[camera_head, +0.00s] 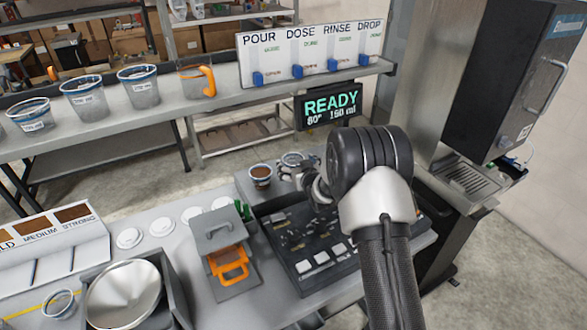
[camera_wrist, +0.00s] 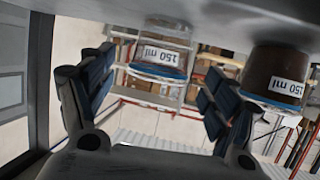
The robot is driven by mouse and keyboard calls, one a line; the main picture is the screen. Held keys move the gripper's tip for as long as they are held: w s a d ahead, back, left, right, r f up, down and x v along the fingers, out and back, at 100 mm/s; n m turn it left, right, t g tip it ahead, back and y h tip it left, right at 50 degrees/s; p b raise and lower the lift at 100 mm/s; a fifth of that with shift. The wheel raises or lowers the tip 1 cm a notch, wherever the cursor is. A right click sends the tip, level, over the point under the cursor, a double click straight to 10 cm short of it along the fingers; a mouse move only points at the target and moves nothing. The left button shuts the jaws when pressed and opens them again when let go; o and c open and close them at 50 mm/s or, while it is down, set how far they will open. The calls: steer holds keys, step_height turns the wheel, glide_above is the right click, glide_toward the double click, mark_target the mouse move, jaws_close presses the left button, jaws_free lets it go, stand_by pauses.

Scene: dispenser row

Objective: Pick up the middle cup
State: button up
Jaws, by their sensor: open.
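In the head view, two clear cups stand on the far edge of the counter by my gripper (camera_head: 289,172). The left cup (camera_head: 261,177) holds something brown. The other cup (camera_head: 293,158) is behind my gripper and partly hidden by it. Any further cup behind my arm is hidden. The wrist view appears upside down. There, a cup labelled 150 ml (camera_wrist: 158,53) lines up with the gap between the open fingers of my gripper (camera_wrist: 155,85). It looks ahead of the fingertips; contact cannot be told. The brown-filled cup (camera_wrist: 275,75) stands outside the fingers to the right.
A black panel with buttons (camera_head: 318,250) lies below my arm. A grey box with an orange handle (camera_head: 222,238) is left of it. A tall machine (camera_head: 470,110) stands at right. A back shelf (camera_head: 160,112) holds several cups, and a READY display (camera_head: 330,106) hangs at its right.

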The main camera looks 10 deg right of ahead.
mark_target(291, 159)
steer(key=x, duration=0.4)
steer(key=shift+f+b, duration=0.15)
steer(key=shift+b, duration=0.2)
steer(key=shift+d, duration=0.1)
steer(key=c, duration=0.9)
steer(key=shift+c, duration=0.2)
